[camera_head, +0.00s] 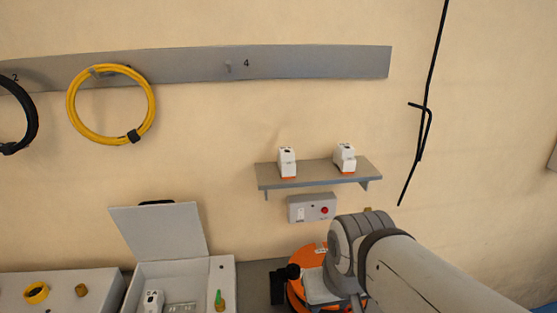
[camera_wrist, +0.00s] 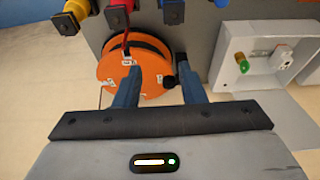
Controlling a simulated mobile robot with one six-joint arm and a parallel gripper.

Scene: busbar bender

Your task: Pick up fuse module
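Two white fuse modules with orange bases stand upright on a small grey wall shelf (camera_head: 320,175): the left module (camera_head: 287,162) and the right module (camera_head: 344,158). A similar white module (camera_head: 152,300) is in an open grey box at the lower left; what seems to be the same one shows in the wrist view (camera_wrist: 282,62). My gripper (camera_wrist: 158,72) is open, with its two blue fingers apart and nothing between them. An orange cable reel (camera_wrist: 140,68) lies beyond the fingers. In the head view my arm hides the gripper's tips.
The open box (camera_head: 222,285) has its lid raised and also holds a green-topped brass part (camera_head: 219,300). A grey control box with a red button (camera_head: 324,210) hangs below the shelf. Coloured connectors (camera_wrist: 122,5) line the wrist view's top. A black cable (camera_head: 430,90) hangs at right.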

